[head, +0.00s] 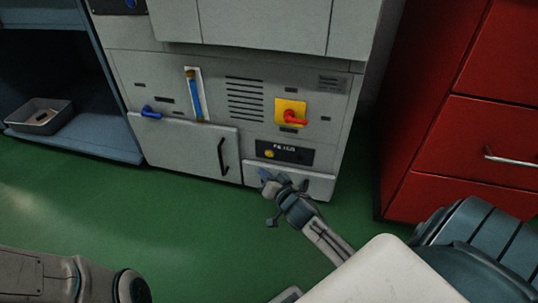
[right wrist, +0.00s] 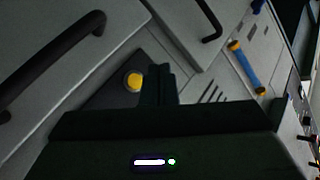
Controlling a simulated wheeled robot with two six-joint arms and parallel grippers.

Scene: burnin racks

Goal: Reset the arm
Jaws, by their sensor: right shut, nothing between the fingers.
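My right gripper (head: 268,179) reaches in from the lower right in the head view. It is in front of the lower drawer (head: 318,187) of the grey cabinet, just below the black panel (head: 285,152) with a yellow button. In the right wrist view the gripper's fingers (right wrist: 158,76) are together with nothing between them, beside the yellow button (right wrist: 133,81). I cannot tell whether they touch the cabinet. Of my left arm only a link shows at the lower left; its gripper is out of view.
The grey cabinet (head: 130,70) has a door with a black handle (head: 222,157), a blue lever (head: 151,112) and a red knob on a yellow plate (head: 291,103). A red drawer unit (head: 455,140) stands right. A grey tray (head: 40,126) sits on the left shelf. The green floor (head: 180,220) is clear.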

